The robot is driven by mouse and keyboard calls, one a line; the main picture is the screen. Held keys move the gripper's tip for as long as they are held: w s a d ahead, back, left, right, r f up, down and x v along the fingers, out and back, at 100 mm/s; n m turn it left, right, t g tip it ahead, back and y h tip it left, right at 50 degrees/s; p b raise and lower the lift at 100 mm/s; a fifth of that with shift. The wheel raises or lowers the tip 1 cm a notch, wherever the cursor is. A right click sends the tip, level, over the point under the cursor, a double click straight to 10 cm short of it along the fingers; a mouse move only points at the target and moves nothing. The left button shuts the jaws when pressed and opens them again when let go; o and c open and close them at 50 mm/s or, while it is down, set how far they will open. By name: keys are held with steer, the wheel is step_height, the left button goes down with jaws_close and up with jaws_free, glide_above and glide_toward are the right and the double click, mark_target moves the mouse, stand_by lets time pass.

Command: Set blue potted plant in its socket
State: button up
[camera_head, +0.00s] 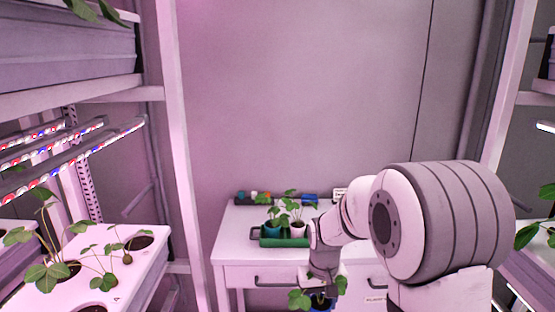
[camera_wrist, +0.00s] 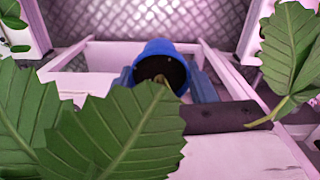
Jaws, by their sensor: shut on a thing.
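The blue potted plant is held in my gripper (camera_head: 322,284), low at the front of the desk in the head view, where its blue pot (camera_head: 319,307) is cut by the bottom edge. In the wrist view the blue pot (camera_wrist: 148,48) shows its dark soil, with a finger close on either side. Large green leaves (camera_wrist: 110,135) cover the lower left there and hide part of the stem. A white planter (camera_head: 140,275) on the left rack has several dark round holes with plants at them. I cannot tell which hole is the plant's socket.
A white desk (camera_head: 235,243) stands ahead against the wall. On it, a green tray (camera_head: 283,242) holds a teal pot (camera_head: 274,228) and a white pot (camera_head: 298,230) with plants. Shelving uprights (camera_head: 180,160) stand at the left; another rack is at the right.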

steer(key=d+f, duration=0.2)
steer(key=f, duration=0.5)
steer(key=w+d+f+m, duration=0.1)
steer(key=d+f, duration=0.1)
steer(key=f, duration=0.5)
steer(key=shift+w+d+f, duration=0.2)
steer(key=shift+w+d, duration=0.05)
steer(key=shift+d, duration=0.05)
steer(key=shift+a, duration=0.15)
steer(key=shift+a, duration=0.55)
